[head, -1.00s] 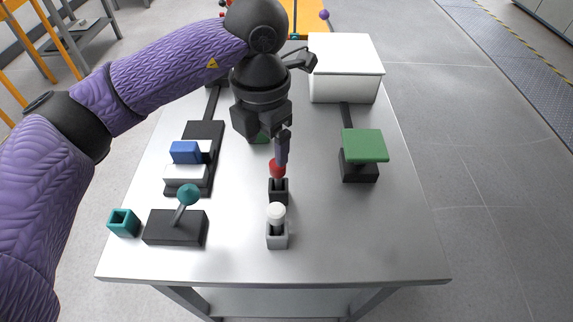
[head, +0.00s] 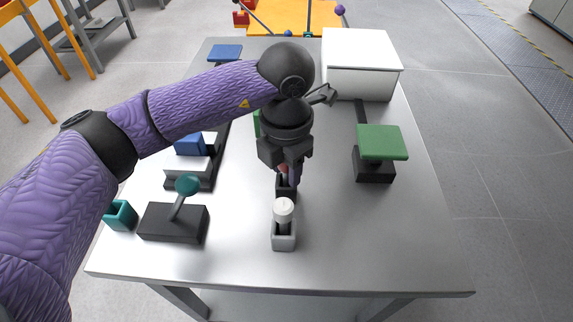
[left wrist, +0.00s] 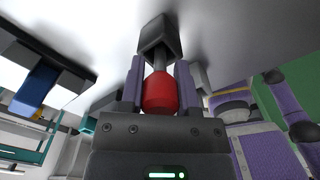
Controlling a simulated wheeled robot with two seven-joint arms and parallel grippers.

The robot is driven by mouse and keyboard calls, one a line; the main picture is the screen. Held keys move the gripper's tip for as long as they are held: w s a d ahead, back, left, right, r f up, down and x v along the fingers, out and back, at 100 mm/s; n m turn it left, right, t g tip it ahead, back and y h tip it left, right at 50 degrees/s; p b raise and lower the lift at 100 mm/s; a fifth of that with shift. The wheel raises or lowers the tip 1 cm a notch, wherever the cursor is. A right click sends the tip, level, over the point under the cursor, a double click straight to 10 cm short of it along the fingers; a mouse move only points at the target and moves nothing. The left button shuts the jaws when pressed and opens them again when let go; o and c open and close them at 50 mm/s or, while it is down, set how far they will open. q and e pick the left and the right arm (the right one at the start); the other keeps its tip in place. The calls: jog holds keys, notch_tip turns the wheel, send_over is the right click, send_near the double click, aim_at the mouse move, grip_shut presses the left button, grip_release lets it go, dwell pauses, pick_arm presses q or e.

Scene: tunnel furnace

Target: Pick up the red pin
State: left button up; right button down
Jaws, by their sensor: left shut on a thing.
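The red pin (left wrist: 160,93) shows between the two fingers of my left gripper (left wrist: 160,85) in the left wrist view. A dark stem runs from its red head toward a black square holder (left wrist: 158,38); I cannot tell how deep the stem sits in it. In the head view my left gripper (head: 287,174) points down over the black holder (head: 285,191), shut on the pin. Only a sliver of red (head: 283,168) shows there, the rest hidden by the gripper. My right gripper is not in view.
A grey holder (head: 284,240) with a white pin (head: 284,211) stands just in front. A black lever box (head: 173,222) and a teal cup (head: 120,214) are at left. A green-topped block (head: 382,142) and a white box (head: 362,65) are at right. The front right tabletop is clear.

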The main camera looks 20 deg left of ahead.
pick_arm(q)
grip_shut()
dwell(0.5)
dwell(0.5)
